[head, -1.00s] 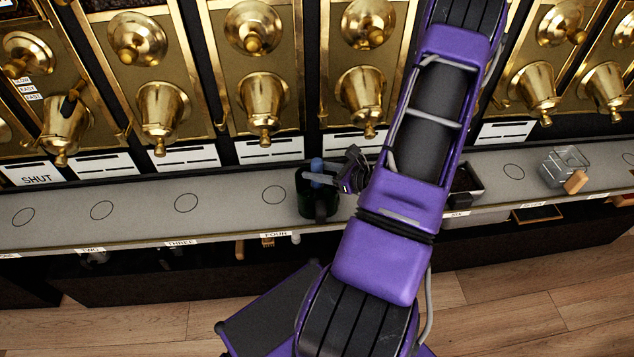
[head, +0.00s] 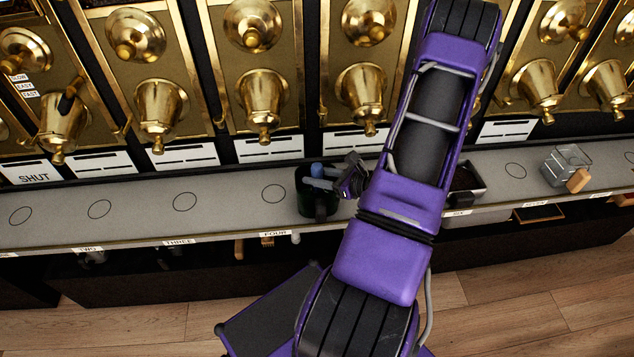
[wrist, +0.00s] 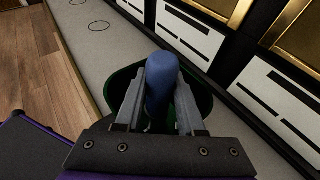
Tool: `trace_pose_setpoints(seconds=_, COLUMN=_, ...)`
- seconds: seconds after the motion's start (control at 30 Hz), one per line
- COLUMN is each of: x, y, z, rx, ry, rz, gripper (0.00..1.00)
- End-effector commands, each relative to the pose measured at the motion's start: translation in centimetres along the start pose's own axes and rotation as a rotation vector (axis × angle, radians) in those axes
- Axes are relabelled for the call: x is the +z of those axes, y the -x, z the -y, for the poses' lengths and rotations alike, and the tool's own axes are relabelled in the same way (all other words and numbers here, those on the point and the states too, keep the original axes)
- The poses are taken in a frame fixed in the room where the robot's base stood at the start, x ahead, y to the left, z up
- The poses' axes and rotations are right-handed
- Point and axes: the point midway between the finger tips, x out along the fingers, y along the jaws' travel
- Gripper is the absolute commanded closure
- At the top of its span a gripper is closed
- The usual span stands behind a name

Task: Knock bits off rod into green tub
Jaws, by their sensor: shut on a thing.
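The dark green tub (head: 305,202) stands on the grey shelf below the brass bins. It also shows in the wrist view (wrist: 202,98), around and below my fingers. My gripper (head: 330,176) is shut on the blue handle of the rod (head: 317,169). In the wrist view the blue handle (wrist: 160,85) stands up between the two grey fingers of my gripper (wrist: 158,95). The handle is over the tub's opening. The rod's lower end and any bits on it are hidden by the handle, the fingers and the tub.
A clear scoop-like container with a wooden handle (head: 565,168) and a dark-filled tray (head: 466,185) stand on the shelf to the right. Brass bins (head: 360,95) rise behind. The shelf (head: 140,205) left of the tub is clear, marked with circles.

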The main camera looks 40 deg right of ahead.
Motion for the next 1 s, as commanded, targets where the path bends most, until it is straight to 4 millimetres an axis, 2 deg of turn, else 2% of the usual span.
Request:
trace_pose_setpoints(seconds=0.1, x=0.8, y=0.3, z=0.0, rx=0.000, ry=0.002, rz=0.002, gripper=1.00)
trace_pose_setpoints(seconds=0.37, x=0.8, y=0.3, z=0.0, rx=0.000, ry=0.002, rz=0.002, gripper=1.00)
trace_pose_setpoints(seconds=0.63, x=2.3, y=0.8, z=0.0, rx=0.001, ry=0.003, rz=0.013, gripper=1.00)
trace_pose_setpoints(seconds=1.0, x=2.3, y=0.8, z=0.0, rx=0.001, ry=0.003, rz=0.014, gripper=1.00)
